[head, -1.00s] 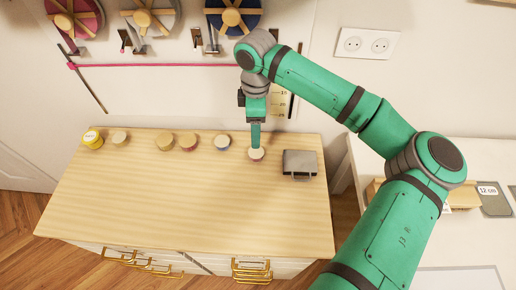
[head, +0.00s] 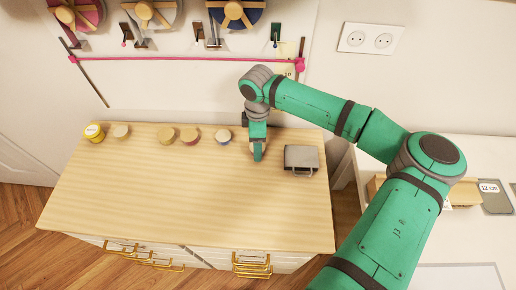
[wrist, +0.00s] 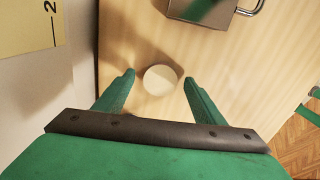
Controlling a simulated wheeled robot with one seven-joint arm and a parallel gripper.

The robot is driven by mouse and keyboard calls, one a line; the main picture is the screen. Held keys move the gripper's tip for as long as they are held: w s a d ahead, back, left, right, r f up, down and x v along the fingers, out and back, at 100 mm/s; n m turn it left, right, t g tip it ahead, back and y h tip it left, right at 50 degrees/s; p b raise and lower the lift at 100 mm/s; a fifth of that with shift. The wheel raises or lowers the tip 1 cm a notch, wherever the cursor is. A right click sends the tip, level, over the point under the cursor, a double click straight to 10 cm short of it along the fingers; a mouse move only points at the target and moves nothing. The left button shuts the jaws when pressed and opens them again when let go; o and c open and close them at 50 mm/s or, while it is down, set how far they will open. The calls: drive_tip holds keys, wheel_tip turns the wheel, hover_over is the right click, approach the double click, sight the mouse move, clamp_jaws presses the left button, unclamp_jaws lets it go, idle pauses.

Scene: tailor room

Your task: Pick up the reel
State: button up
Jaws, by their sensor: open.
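A reel with a pale round top (wrist: 160,79) stands on the wooden cabinet top. In the wrist view it lies between the two fingertips of my gripper (wrist: 159,78), with a visible gap on each side. My gripper is open and points down over the reel. In the head view my gripper (head: 258,157) is low at the cabinet top and hides most or all of this reel. I cannot tell how far the fingertips are above the wood.
A grey metal box with a handle (head: 301,158) stands close to the right of my gripper. The front of the cabinet top (head: 180,200) is clear.

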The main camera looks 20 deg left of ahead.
drive_tip(key=shift+f, duration=0.15)
drive_tip(key=shift+c, duration=0.4)
drive_tip(key=c, duration=0.5)
drive_tip(key=shift+s, duration=0.1)
drive_tip(key=c, duration=0.6)
